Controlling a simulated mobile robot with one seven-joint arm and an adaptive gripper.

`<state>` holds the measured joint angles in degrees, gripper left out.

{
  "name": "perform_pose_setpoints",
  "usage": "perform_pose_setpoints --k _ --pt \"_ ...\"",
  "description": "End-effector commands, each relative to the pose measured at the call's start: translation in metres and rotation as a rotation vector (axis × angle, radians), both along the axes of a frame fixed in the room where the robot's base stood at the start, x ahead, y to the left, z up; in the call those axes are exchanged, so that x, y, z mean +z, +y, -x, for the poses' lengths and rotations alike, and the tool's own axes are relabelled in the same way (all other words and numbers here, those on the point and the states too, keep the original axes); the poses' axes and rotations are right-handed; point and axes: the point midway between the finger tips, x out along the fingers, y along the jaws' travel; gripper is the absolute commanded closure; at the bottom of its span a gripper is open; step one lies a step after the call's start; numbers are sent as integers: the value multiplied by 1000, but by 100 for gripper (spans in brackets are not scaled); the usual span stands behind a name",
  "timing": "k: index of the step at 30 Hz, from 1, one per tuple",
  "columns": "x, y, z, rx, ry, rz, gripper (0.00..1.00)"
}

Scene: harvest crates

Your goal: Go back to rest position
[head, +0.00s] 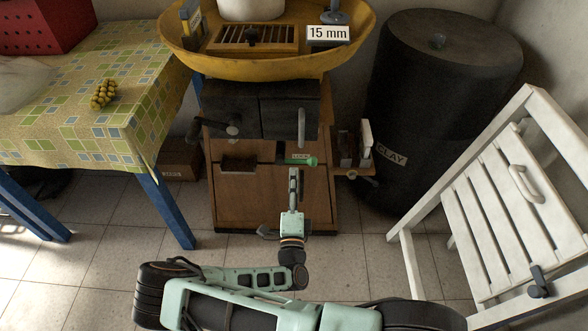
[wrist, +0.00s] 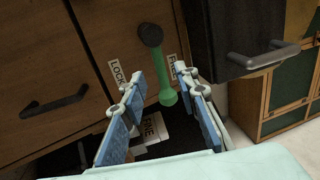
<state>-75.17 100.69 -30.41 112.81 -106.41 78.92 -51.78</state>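My gripper (head: 294,178) reaches toward the front of the wooden cabinet (head: 268,200). In the wrist view my gripper (wrist: 157,84) is open, its two blue-padded fingers well apart. A green lever (wrist: 164,72) on a dark pivot hangs between the LOCK label (wrist: 118,74) and the FREE label (wrist: 172,66), closer to FREE. The lever shows in the gap between the fingers, its round end near the right finger; I cannot tell whether they touch. In the head view the green lever (head: 302,160) points right, just above my gripper.
A yellow pan (head: 268,68) sits on the cabinet. A table (head: 90,100) with yellow fruit (head: 104,93) stands left. A black CLAY barrel (head: 440,100) and a white slatted chair (head: 500,200) stand right. Dark handles (wrist: 262,58) stick out beside the fingers. Tiled floor is open at left.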

Motion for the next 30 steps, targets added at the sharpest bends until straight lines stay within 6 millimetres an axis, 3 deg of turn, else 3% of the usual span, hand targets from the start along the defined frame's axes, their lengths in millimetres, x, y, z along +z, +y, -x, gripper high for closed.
perform_pose_setpoints --k 5,20,23,30 --pt "-1 0 8 0 -2 0 72" --pt "3 0 6 -10 -7 -12 72" --pt "18 -3 2 -53 -27 -68 72" --pt "80 -28 -11 -283 -118 -360 72"
